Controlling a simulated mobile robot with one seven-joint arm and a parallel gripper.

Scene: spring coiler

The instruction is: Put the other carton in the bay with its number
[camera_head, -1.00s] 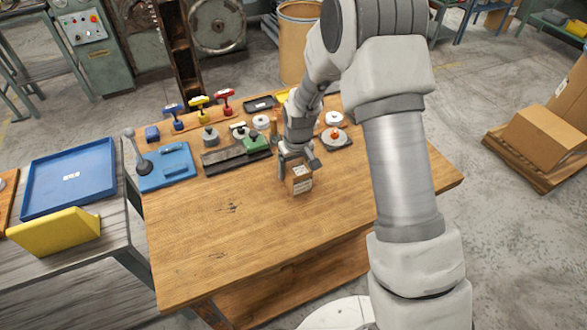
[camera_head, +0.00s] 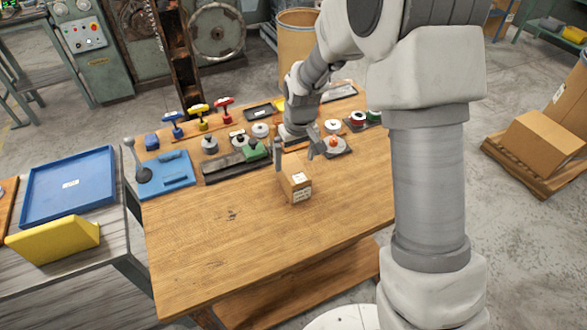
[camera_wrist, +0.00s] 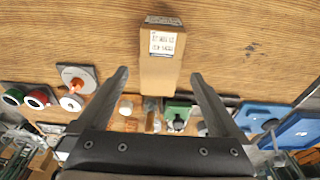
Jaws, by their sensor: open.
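A small brown carton (camera_head: 295,182) stands on the wooden table near its middle. A white printed label shows on its near face; the print is too small to read surely. In the wrist view the carton (camera_wrist: 161,60) lies ahead of the fingertips, between their lines. My gripper (camera_head: 297,150) is open and empty, just behind and above the carton in the head view. Its fingers (camera_wrist: 160,78) are spread wider than the carton. I cannot tell whether a finger touches it. No numbered bay can be made out.
A blue tray (camera_head: 68,185) and a yellow angled piece (camera_head: 53,242) are on the left bench. A blue lever fixture (camera_head: 165,175), a green block (camera_head: 254,150) and several knobs line the table's back. The table's front (camera_head: 240,240) is clear. Larger cartons (camera_head: 540,145) sit on a pallet at right.

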